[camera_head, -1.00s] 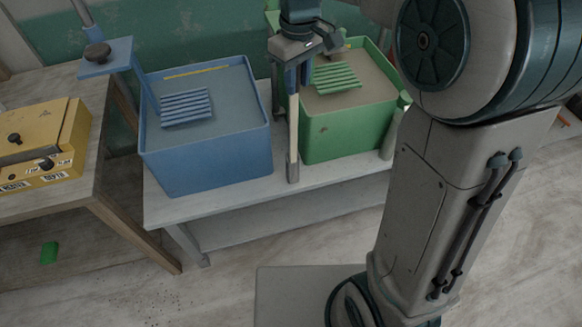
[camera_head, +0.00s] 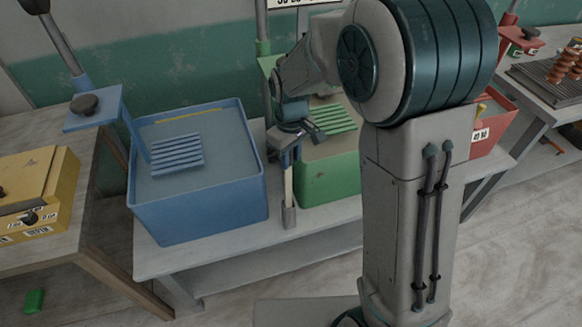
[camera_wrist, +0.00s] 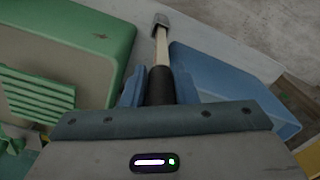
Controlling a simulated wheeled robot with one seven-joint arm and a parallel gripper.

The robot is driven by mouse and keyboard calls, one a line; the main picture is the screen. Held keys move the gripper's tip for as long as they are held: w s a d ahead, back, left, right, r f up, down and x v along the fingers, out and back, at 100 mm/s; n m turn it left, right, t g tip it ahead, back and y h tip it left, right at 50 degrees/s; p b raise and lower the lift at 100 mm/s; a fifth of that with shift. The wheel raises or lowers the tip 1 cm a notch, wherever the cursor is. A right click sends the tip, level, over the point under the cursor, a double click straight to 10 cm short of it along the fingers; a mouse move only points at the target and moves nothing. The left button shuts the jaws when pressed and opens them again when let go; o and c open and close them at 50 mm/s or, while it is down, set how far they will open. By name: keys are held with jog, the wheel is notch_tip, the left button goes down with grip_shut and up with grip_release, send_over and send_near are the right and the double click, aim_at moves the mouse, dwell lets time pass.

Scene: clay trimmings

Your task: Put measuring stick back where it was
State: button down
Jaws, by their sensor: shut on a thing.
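The measuring stick (camera_head: 288,184) is a pale wooden rod with a grey end (camera_head: 289,215) and a dark grip. My gripper (camera_head: 285,150) is shut on it and holds it upright, end down, by the gap between the blue bin and the green bin. In the wrist view my gripper's blue fingers (camera_wrist: 160,88) close on the dark grip (camera_wrist: 160,85), and the rod (camera_wrist: 161,48) runs away toward its grey end. I cannot tell whether that end touches the bench.
The blue bin (camera_head: 205,210) stands left of the stick and the green bin (camera_head: 328,180) right, both on a grey bench (camera_head: 325,213). A red bin (camera_head: 492,130) is farther right. A yellow box (camera_head: 30,190) sits on the left table. A green block (camera_head: 34,300) lies lower left.

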send_over(288, 186)
jog(key=shift+d+f, duration=0.2)
jog(key=shift+f, duration=1)
jog(key=shift+d+f, duration=0.2)
jog(key=shift+f, duration=1)
jog(key=shift+f, duration=0.2)
jog(key=c, duration=1.1)
grip_release()
jog(key=shift+c, duration=0.2)
jog(key=shift+r, duration=0.1)
